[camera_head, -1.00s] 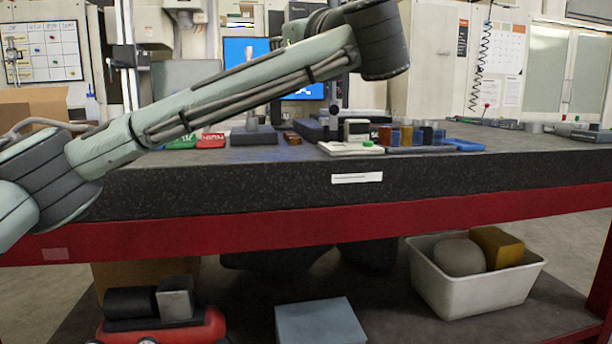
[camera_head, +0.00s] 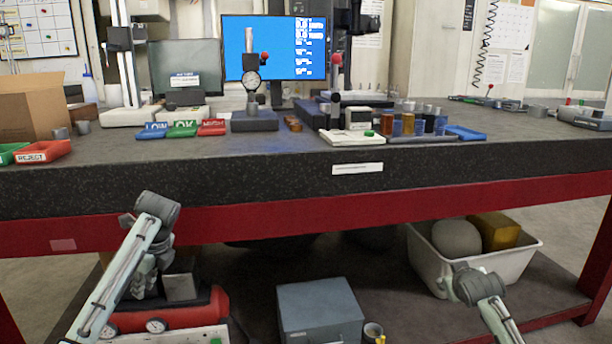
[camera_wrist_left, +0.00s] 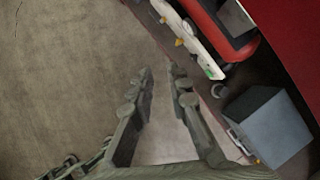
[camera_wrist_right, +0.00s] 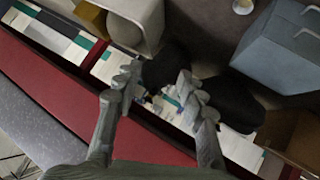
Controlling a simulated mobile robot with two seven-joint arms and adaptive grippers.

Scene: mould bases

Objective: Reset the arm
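My left arm comes in from the lower left in the head view and is folded low in front of the bench (camera_head: 250,185). My left gripper (camera_wrist_left: 161,78) has its fingers spread and nothing between them, with bare floor behind. In the head view it is small and partly hidden by the arm. My right arm shows at the lower right in the head view, in front of the white bin (camera_head: 425,268). My right gripper (camera_wrist_right: 160,76) has its fingers apart and empty in the right wrist view.
The granite bench top holds a dial gauge stand (camera_head: 253,100), a monitor (camera_head: 262,45), LOW, OK and HIGH trays (camera_head: 182,129), a red reject tray (camera_head: 42,152) and a cardboard box (camera_head: 30,105). Below are a red compressor (camera_head: 210,312) and a blue-grey box (camera_head: 318,310).

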